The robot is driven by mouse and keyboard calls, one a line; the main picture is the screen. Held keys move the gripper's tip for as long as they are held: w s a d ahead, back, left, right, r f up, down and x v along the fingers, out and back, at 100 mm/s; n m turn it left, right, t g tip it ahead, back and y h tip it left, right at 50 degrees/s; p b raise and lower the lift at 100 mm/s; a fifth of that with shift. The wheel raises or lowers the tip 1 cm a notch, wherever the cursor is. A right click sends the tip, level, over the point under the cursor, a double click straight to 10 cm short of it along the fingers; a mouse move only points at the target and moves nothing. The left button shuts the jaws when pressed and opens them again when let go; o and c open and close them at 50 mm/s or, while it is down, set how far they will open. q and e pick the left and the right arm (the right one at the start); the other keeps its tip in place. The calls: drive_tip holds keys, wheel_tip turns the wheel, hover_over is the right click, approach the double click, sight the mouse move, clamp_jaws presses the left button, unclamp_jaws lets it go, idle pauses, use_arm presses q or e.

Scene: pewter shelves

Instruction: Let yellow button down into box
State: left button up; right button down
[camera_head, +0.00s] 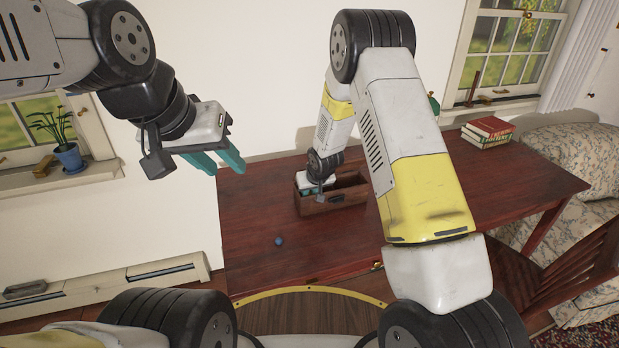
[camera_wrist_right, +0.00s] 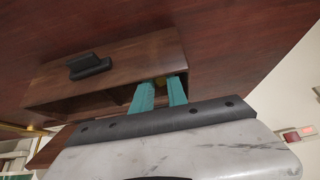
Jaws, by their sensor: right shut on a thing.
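The box (camera_head: 350,202) is a dark wooden open-topped box with a black handle on its front, standing on the table; it also shows in the right wrist view (camera_wrist_right: 130,60). My right gripper (camera_head: 318,192) is at the left end of the box, with its teal fingers over or within the opening. In the right wrist view the fingers are close together, shut on the yellow button (camera_wrist_right: 184,77), of which only a small dull-yellow bit shows at the tips. The button is hidden in the head view. My left gripper (camera_head: 218,162) is open and empty, raised above the table's left end.
The dark red table (camera_head: 250,215) is mostly bare. A small blue object (camera_head: 278,241) lies in front of the box. Stacked books (camera_head: 487,131) are at the back right. A wooden chair (camera_head: 560,262) and a floral sofa (camera_head: 570,150) stand to the right.

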drive_tip(key=c, duration=1.2)
unclamp_jaws()
drive_tip(key=shift+c, duration=0.2)
drive_tip(key=v, duration=0.7)
drive_tip(key=shift+s+r, duration=0.15)
drive_tip(key=shift+r, duration=0.15)
drive_tip(key=shift+d+r, duration=0.1)
drive_tip(key=shift+d, duration=0.05)
